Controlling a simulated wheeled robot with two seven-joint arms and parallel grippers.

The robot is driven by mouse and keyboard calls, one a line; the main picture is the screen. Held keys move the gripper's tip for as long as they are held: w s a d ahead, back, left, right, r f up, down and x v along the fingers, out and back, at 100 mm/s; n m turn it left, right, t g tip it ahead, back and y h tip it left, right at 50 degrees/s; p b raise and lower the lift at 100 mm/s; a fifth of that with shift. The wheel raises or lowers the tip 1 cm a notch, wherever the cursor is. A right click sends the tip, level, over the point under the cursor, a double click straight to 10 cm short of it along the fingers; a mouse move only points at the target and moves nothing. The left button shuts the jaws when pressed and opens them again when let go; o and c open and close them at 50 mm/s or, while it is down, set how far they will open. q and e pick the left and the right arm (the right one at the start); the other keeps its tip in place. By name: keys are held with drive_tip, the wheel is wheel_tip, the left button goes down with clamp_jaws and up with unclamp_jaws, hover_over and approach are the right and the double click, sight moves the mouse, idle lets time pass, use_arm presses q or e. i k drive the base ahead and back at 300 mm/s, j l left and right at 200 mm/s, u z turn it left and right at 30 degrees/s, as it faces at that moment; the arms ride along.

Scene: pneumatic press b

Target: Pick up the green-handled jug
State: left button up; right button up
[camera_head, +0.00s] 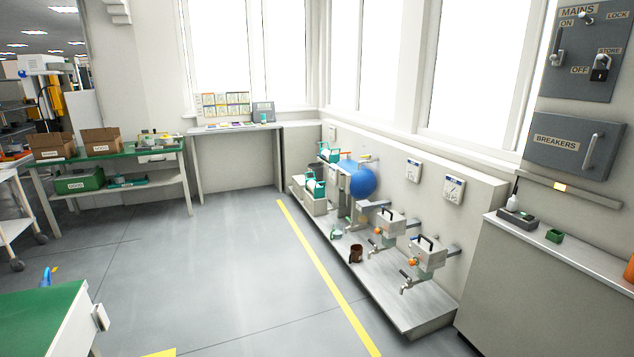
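A small pale jug with what looks like a green handle (336,234) stands on the grey platform (399,297) along the right-hand wall. It is small in the head view, so its handle is hard to make out. A dark brown jug (356,254) stands nearer on the same platform, apart from it. Neither of my grippers is in view.
Open grey floor (225,260) lies left of the line. A green-topped table (40,318) stands at near left.

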sight(335, 232)
drive_tip(key=i+u, duration=0.3)
drive_tip(key=i, duration=0.8)
drive_tip(key=i+u, duration=0.1)
drive_tip(key=i, duration=1)
drive_tip(key=i+l+u, duration=0.15)
drive_tip(key=i, duration=1)
drive_tip(key=i+z, duration=0.2)
drive_tip(key=i, duration=0.25)
drive_tip(key=i+j+z, duration=0.2)
drive_tip(key=i, duration=0.2)
drive_tip(key=i+j+z, duration=0.2)
drive_tip(key=i, duration=0.25)
